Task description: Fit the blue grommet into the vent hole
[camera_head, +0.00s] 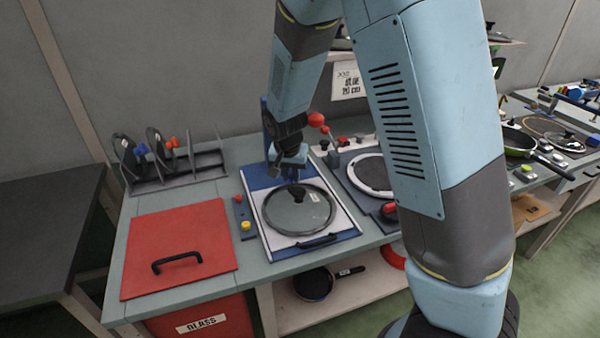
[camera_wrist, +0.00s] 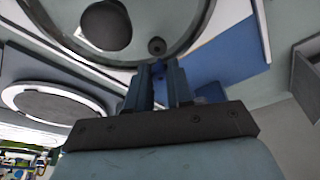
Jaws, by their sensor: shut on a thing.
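The glass lid (camera_head: 285,215) lies flat on a white and blue fixture (camera_head: 335,222), with a dark knob in its middle. In the wrist view the lid's glass (camera_wrist: 60,12) fills the top, with the knob (camera_wrist: 106,25) at upper left. The vent hole (camera_wrist: 157,46) shows as a small dark ring near the lid's rim. My gripper (camera_wrist: 160,78) is shut on the blue grommet (camera_wrist: 158,67), a small blue piece at its fingertips. The grommet appears close to the vent hole; I cannot tell whether they touch. In the head view my gripper (camera_head: 290,166) is over the lid's far side, and the grommet cannot be made out.
A red panel (camera_head: 205,225) with a black handle lies at left. A rack (camera_head: 195,172) holding upright lids stands behind it. A strip (camera_head: 239,211) with red and yellow buttons lies beside the fixture. A second round station (camera_head: 373,172) stands at right, partly behind my arm.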

